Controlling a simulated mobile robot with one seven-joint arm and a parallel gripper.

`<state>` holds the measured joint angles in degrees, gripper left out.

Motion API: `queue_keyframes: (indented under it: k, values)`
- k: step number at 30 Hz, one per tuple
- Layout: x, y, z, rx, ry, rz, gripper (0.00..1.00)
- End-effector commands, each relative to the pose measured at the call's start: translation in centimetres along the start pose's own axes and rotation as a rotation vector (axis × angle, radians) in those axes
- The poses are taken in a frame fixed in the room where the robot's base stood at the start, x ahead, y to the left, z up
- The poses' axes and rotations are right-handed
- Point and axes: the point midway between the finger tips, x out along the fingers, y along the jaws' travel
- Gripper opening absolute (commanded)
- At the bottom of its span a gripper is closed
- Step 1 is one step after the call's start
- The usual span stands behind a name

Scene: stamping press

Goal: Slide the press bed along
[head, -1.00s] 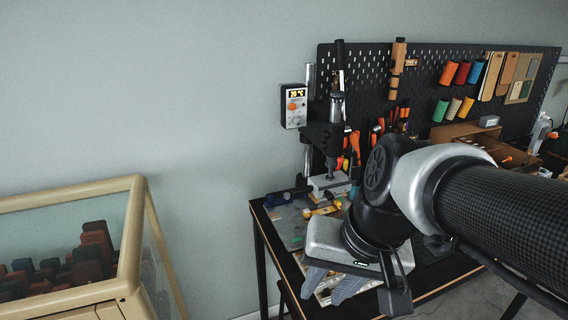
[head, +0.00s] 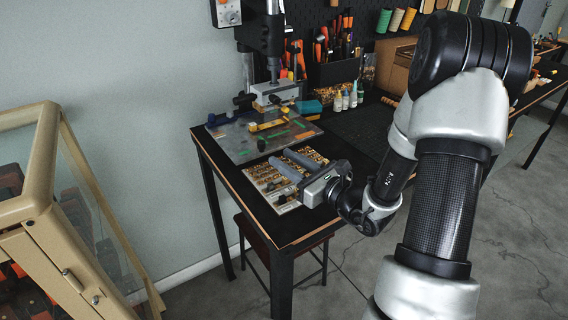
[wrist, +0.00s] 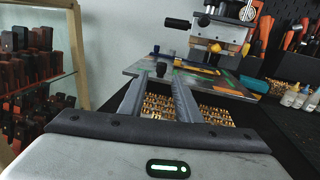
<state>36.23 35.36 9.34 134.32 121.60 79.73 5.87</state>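The stamping press (head: 262,42) stands at the back left corner of the black table, and its column and head show in part.
The tray of brass type (head: 262,180) lies near the table's front edge. Small bottles (head: 345,101) stand right of the press. A glass cabinet (head: 50,190) stands left, and a stool (head: 257,236) is under the table.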

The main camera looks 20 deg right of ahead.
Motion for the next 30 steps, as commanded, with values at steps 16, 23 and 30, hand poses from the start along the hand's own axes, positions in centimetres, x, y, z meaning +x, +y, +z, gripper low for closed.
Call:
queue_keyframes:
  k: [16, 23, 30]
  values:
    - [6.2, -0.3, -0.2, 0.006, -0.002, -0.009, 0.30]
    - [8.0, -0.4, -0.1, 0.007, -0.001, -0.012, 0.15]
    - [7.8, -0.4, -0.1, 0.006, -0.001, -0.012, 0.00]
